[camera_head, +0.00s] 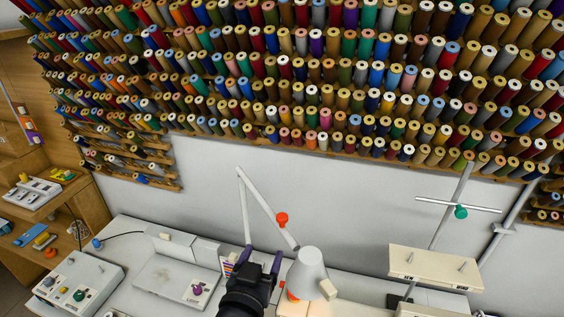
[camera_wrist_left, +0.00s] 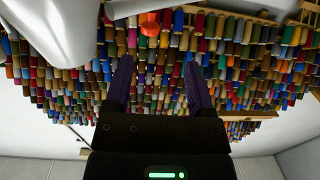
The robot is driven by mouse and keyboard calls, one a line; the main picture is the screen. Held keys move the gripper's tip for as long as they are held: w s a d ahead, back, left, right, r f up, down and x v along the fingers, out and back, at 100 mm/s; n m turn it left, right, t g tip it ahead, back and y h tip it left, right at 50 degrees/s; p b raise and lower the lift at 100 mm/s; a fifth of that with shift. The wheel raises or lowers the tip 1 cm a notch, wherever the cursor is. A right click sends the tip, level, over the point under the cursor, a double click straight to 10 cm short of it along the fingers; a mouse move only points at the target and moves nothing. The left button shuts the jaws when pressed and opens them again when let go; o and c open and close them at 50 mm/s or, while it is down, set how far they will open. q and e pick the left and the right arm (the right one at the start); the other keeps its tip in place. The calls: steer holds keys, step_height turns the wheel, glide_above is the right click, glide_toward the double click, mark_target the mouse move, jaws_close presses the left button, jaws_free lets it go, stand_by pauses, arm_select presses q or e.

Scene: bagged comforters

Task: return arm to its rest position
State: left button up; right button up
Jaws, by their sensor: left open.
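My left gripper (camera_head: 262,258) is at the bottom centre of the head view, its dark fingers pointing up and away over the white work surface. Its fingers are apart with nothing between them. In the left wrist view the same gripper (camera_wrist_left: 158,72) shows two spread purple-dark fingers, with the thread wall beyond. My right gripper is not in view. No bagged comforter shows in either view.
A white desk lamp (camera_head: 308,272) stands close to the right of my left gripper, its jointed arm rising behind. A sewing machine (camera_head: 435,268) is at the right. Control boxes (camera_head: 80,282) sit at the left. Racks of thread spools (camera_head: 300,75) fill the wall.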

arm_select(q)
steer(key=s+a+f+n+g+y, duration=0.2)
steer(key=s+a+f+g+y, duration=0.2)
steer(key=s+a+f+g, duration=0.4)
steer(key=s+a+m+g, duration=0.15)
steer(key=s+g, duration=0.35)
steer(key=s, duration=0.9)
steer(key=s+f+g+b, duration=0.25)
steer(key=f+b, duration=1.25)
steer(key=f, duration=1.9)
steer(key=s+a+f+b, duration=0.1)
steer(key=s+f+b, duration=0.4)
steer(key=f, duration=0.5)
steer(key=s+a+f+b, duration=0.1)
steer(key=s+f+b, duration=0.3)
steer(key=s+f, duration=0.5)
steer(key=shift+a+f+m+g+b, duration=0.35)
steer(key=shift+f+m+g+b, duration=0.05)
steer(key=shift+f+m+g, duration=0.05)
